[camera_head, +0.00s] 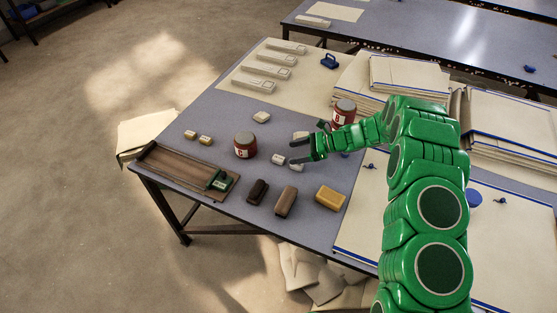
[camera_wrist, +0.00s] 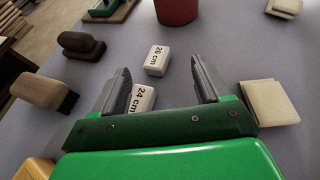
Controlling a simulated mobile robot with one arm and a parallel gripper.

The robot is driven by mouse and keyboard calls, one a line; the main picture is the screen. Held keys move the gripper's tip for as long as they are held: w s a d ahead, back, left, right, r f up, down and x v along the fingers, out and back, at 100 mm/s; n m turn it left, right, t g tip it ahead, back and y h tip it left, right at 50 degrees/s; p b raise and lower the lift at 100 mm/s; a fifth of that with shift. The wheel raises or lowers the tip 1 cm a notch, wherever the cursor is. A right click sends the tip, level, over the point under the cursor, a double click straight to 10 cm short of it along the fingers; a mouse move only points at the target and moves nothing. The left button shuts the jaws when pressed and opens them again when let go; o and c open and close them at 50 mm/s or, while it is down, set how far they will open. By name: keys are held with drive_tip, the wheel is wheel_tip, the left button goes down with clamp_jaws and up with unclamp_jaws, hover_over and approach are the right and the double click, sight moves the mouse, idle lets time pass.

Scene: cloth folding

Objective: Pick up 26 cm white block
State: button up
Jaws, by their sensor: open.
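The 26 cm white block (camera_wrist: 157,60) lies on the grey table, with its label facing up in the wrist view. In the head view it is the small white block (camera_head: 279,159) just right of the red can. A second white block, labelled 24 cm (camera_wrist: 141,98), lies nearer my palm beside the left finger, which partly hides it. My gripper (camera_wrist: 160,68) is open and empty, its fingers pointing toward the 26 cm block. In the head view my gripper (camera_head: 293,151) hovers close to both blocks. I cannot tell its exact height.
A red can (camera_head: 245,146) stands just beyond the 26 cm block. Dark and brown brushes (camera_head: 286,201), a yellow block (camera_head: 330,198) and a wooden tray (camera_head: 173,167) lie toward the front edge.

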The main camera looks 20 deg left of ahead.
sight(280, 158)
drive_tip(key=shift+s+d+f+x, duration=0.1)
drive_tip(key=shift+x, duration=0.9)
drive_tip(key=shift+s+d+f+x, duration=0.1)
drive_tip(key=shift+x, duration=0.85)
drive_tip(key=shift+d+f+x, duration=0.1)
drive_tip(key=shift+x, duration=0.9)
drive_tip(key=shift+a, duration=0.1)
drive_tip(key=c, duration=1.4)
